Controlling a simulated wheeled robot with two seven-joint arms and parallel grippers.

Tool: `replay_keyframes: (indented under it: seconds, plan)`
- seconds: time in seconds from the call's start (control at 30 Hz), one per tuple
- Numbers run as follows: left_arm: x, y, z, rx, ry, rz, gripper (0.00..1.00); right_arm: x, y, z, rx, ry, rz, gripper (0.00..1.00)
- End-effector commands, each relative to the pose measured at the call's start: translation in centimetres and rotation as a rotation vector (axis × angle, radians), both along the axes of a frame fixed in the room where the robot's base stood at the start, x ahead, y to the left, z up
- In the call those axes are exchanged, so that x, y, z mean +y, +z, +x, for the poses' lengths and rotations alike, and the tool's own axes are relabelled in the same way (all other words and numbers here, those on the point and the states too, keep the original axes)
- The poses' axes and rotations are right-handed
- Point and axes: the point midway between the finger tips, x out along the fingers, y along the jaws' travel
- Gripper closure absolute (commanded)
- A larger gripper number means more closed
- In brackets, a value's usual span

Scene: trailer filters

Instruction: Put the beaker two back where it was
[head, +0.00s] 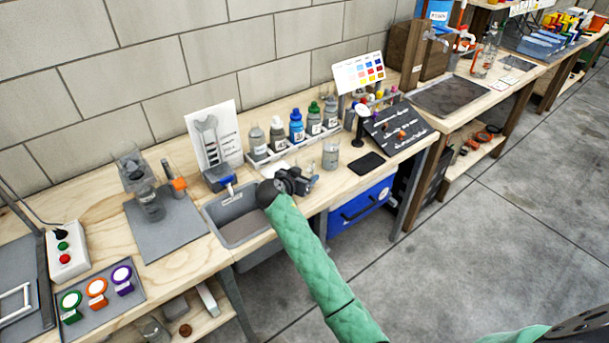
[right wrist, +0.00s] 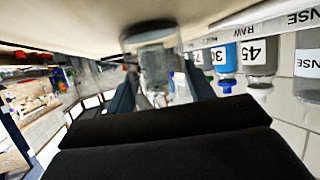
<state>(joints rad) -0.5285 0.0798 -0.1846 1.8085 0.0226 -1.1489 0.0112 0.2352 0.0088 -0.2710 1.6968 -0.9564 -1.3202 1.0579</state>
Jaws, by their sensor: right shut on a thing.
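My right gripper (head: 304,181) is over the front of the bench, just right of the grey sink. In the right wrist view, which is upside down, its fingers are shut on a clear glass beaker (right wrist: 158,62). The head view mostly hides this held beaker behind the gripper. I cannot tell whether its base touches the surface. A clear vessel (head: 331,154) stands upright beyond the gripper. More glassware (head: 150,204) stands on the grey mat (head: 180,235) at the left. I cannot read which beaker is number two. My left gripper is not in view.
The sink (head: 238,222) lies left of the gripper. Several labelled bottles (head: 297,126) stand in a rack behind. A dark pad (head: 367,163) and a black sloped panel (head: 398,128) lie to the right. A blue drawer unit (head: 361,208) is below the bench.

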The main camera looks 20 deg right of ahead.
Motion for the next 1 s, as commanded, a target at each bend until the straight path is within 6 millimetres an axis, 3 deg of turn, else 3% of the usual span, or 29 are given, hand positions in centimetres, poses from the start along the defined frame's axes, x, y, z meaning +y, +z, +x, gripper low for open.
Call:
replay_keyframes:
  seconds: [0.4,0.43,0.53,1.0]
  plan:
    - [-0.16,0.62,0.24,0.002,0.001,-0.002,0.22,-0.02,-0.20,0.01,-0.001,0.000,0.001,0.79]
    - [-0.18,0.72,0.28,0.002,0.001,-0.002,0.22,-0.02,-0.21,0.01,0.000,0.000,0.000,0.45]
    - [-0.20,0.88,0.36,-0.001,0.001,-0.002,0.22,-0.02,-0.18,0.01,0.000,0.000,0.000,0.25]
    - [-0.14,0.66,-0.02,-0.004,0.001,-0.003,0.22,0.34,0.28,-0.26,0.000,0.001,0.002,0.25]
